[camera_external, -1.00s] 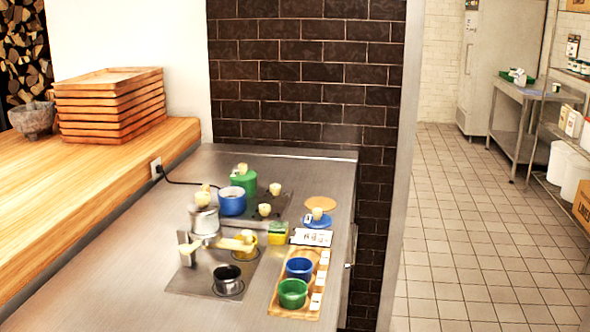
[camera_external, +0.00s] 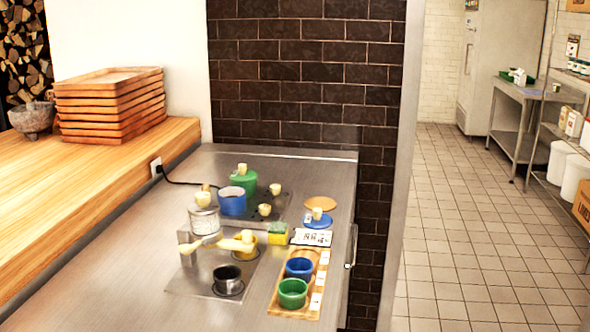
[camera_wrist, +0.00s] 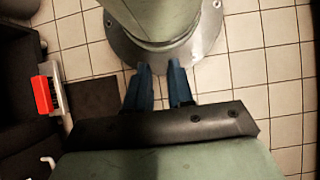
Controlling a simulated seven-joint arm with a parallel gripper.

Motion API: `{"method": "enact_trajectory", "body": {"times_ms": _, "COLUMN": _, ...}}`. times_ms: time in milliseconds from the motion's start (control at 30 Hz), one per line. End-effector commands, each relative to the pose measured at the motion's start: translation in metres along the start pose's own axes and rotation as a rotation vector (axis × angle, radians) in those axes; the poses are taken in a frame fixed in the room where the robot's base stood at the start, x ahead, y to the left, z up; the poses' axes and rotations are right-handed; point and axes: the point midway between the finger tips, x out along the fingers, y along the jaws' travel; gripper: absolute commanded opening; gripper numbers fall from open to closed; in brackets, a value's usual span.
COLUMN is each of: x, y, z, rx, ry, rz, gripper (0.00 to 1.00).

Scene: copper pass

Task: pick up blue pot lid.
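The blue pot lid (camera_external: 316,222) lies flat on the steel counter in the external view, right of the stove. It is a blue disc with a cream knob on top. An orange disc (camera_external: 320,203) lies just behind it. A blue pot (camera_external: 232,204) stands to its left at the back. My gripper (camera_wrist: 161,80) shows only in the wrist view. Its two dark blue fingers are apart, with nothing between them. It points at my own base and the tiled floor, away from the lid. The lid is not in the wrist view.
A white label card (camera_external: 311,237) lies in front of the lid. A wooden tray (camera_external: 281,307) holds a blue bowl (camera_external: 299,268) and a green bowl (camera_external: 292,293). A green pot (camera_external: 244,182), a dark pot (camera_external: 227,280) and yellow items crowd the left. The front-left counter is clear.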

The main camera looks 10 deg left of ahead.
Motion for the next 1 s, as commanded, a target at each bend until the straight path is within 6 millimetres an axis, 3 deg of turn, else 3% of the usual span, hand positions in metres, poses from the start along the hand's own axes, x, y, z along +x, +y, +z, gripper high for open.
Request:
{"method": "enact_trajectory", "body": {"times_ms": 300, "x": 0.0, "y": 0.0, "z": 0.0, "rx": 0.0, "ry": 0.0, "rz": 0.0, "gripper": 0.54}}
{"method": "enact_trajectory", "body": {"times_ms": 667, "x": -0.008, "y": 0.0, "z": -0.006, "rx": 0.0, "ry": 0.017, "rz": 0.0, "gripper": 0.54}}
{"method": "enact_trajectory", "body": {"times_ms": 767, "x": -0.024, "y": 0.0, "z": -0.019, "rx": 0.0, "ry": 0.049, "rz": 0.0, "gripper": 0.54}}
{"method": "enact_trajectory", "body": {"times_ms": 1000, "x": -0.085, "y": 0.0, "z": -0.058, "rx": -0.001, "ry": 0.168, "rz": 0.0, "gripper": 0.54}}
